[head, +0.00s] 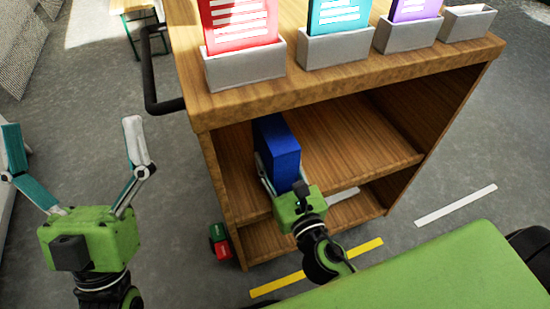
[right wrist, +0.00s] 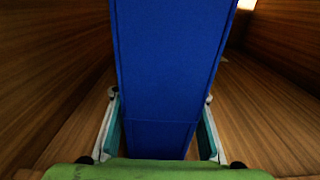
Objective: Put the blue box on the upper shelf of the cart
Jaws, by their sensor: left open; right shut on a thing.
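The blue box (head: 277,145) is upright inside the wooden cart (head: 222,185), at the left of its upper shelf (head: 350,140). My right gripper (head: 283,183) is shut on the box, reaching in through the cart's open front. In the right wrist view the blue box (right wrist: 165,75) stands between the two fingers of this gripper (right wrist: 160,115). The box's bottom edge is hidden, so I cannot tell if it touches the shelf. My left gripper (head: 72,125) is open and empty, left of the cart above the floor.
Grey holders (head: 345,49) with red, teal and purple items stand on the cart top. A black handle (head: 150,80) sticks out at the cart's left. Small red and green things (head: 220,242) lie by its lower left corner. The upper shelf's right part is clear.

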